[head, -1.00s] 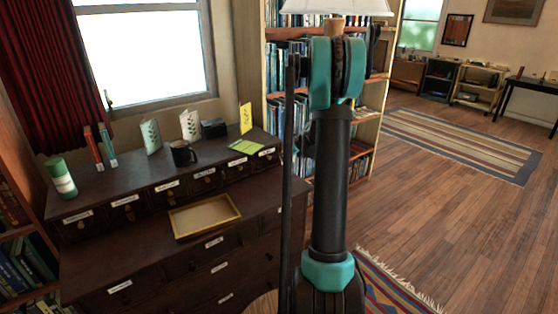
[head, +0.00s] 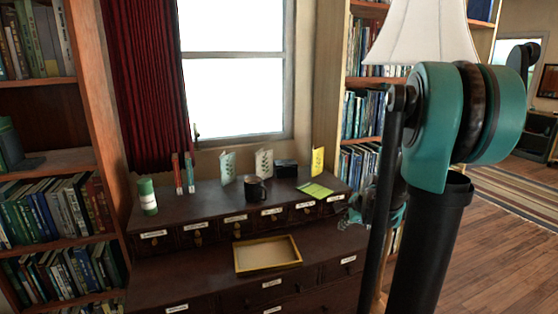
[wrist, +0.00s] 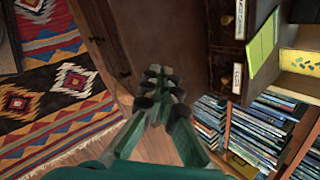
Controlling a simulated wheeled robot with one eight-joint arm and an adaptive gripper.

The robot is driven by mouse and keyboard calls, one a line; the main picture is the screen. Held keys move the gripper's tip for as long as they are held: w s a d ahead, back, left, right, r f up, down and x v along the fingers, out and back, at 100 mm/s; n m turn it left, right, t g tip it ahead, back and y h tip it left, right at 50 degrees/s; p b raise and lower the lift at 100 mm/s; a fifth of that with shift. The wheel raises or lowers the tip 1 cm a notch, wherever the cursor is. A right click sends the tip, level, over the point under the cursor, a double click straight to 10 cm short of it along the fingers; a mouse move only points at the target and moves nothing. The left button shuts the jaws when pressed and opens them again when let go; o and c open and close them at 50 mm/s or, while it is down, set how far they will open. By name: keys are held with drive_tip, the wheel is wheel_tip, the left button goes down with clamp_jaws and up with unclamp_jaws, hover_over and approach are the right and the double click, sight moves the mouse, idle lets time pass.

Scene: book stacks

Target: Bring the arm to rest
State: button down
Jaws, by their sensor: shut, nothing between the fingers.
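My gripper (wrist: 160,84) is shut and empty in the wrist view, its fingers together in front of the dark cabinet's side. In the head view, part of it (head: 378,207) shows at the right end of the cabinet (head: 190,266), mostly hidden behind my arm. My teal and black arm (head: 432,130) stands bent upright at the right of the head view. I see nothing held.
A green canister (head: 147,196), a dark mug (head: 255,191), cards and a green sheet (head: 315,190) stand or lie on the cabinet. A shallow tray (head: 268,270) is below. Bookshelves (head: 98,120) flank it. Open floor (head: 480,250) lies right.

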drive_tip(key=s+a+f+n, duration=0.1)
drive_tip(key=s+f+n, duration=0.1)
drive_tip(key=s+n, duration=0.4)
drive_tip(key=s+a+f+n+g+h, duration=0.1)
drive_tip(key=s+a+f+n, duration=0.1)
drive_tip(key=s+n, duration=0.4)
drive_tip(key=s+a+f+n+g+h, duration=0.1)
drive_tip(key=s+f+n, duration=0.1)
drive_tip(key=s+n, duration=0.5)
drive_tip(key=s, duration=0.5)
drive_tip(key=shift+s+a+f, duration=0.2)
drive_tip(key=shift+a+f, duration=0.05)
drive_tip(key=shift+a, duration=0.1)
